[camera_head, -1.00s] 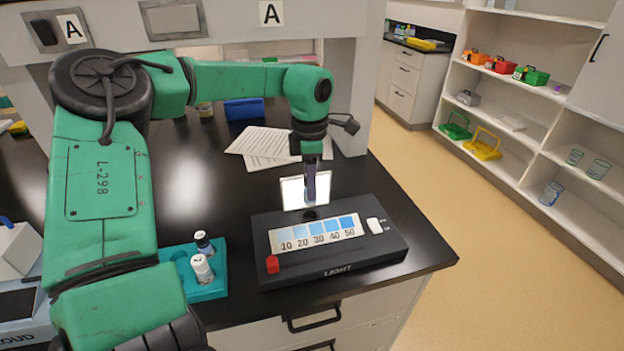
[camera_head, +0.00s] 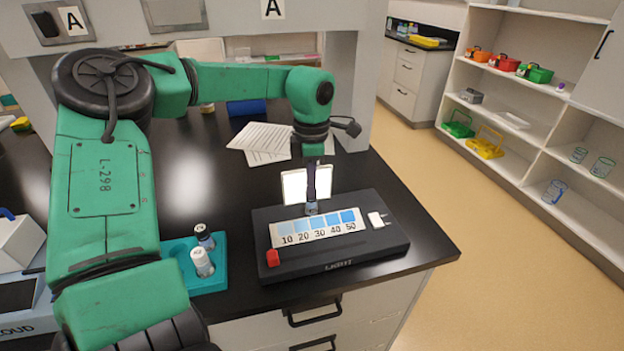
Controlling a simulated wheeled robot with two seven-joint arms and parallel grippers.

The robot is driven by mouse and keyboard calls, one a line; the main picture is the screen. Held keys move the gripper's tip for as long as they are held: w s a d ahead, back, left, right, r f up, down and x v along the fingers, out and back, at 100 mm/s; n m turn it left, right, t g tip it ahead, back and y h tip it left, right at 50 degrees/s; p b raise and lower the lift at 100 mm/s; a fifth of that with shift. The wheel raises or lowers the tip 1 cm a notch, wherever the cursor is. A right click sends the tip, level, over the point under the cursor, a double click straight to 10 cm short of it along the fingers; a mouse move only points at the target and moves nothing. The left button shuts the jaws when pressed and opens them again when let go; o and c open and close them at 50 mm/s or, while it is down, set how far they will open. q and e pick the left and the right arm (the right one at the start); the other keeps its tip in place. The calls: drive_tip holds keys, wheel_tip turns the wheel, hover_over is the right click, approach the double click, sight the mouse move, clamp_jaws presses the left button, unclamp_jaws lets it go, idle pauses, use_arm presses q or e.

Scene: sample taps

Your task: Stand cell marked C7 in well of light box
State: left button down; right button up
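The light box (camera_head: 390,238) is a dark slab with "LIGHT" on its front. A small lit panel (camera_head: 294,187) stands at its back edge. My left gripper (camera_head: 311,198) points straight down in front of this panel, seen nearly edge-on. It appears shut on a small dark grey-blue cell (camera_head: 311,209), whose lower end is at the well behind the scale strip. The fingers and cell overlap, so the cell's mark cannot be read and how deep it sits is unclear. My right gripper is not in view.
The box top has a blue scale strip (camera_head: 317,228) numbered 10 to 50, a red knob (camera_head: 272,258) and a white switch (camera_head: 376,220). A teal rack (camera_head: 208,285) holds a white vial (camera_head: 202,262) and a dark-capped vial (camera_head: 205,237). Papers (camera_head: 262,140) lie behind.

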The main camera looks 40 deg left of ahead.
use_arm(q)
drive_tip(key=shift+w+a+r, duration=0.2)
drive_tip(key=shift+a+r, duration=0.05)
drive_tip(key=shift+r, duration=0.1)
drive_tip(key=shift+s+r, duration=0.1)
drive_tip(key=shift+r, duration=0.1)
drive_tip(key=shift+r+p, duration=0.35)
drive_tip(key=shift+p, duration=0.05)
drive_tip(key=shift+r, duration=0.4)
drive_tip(key=shift+s+d, duration=0.1)
drive_tip(key=shift+s+r, duration=0.1)
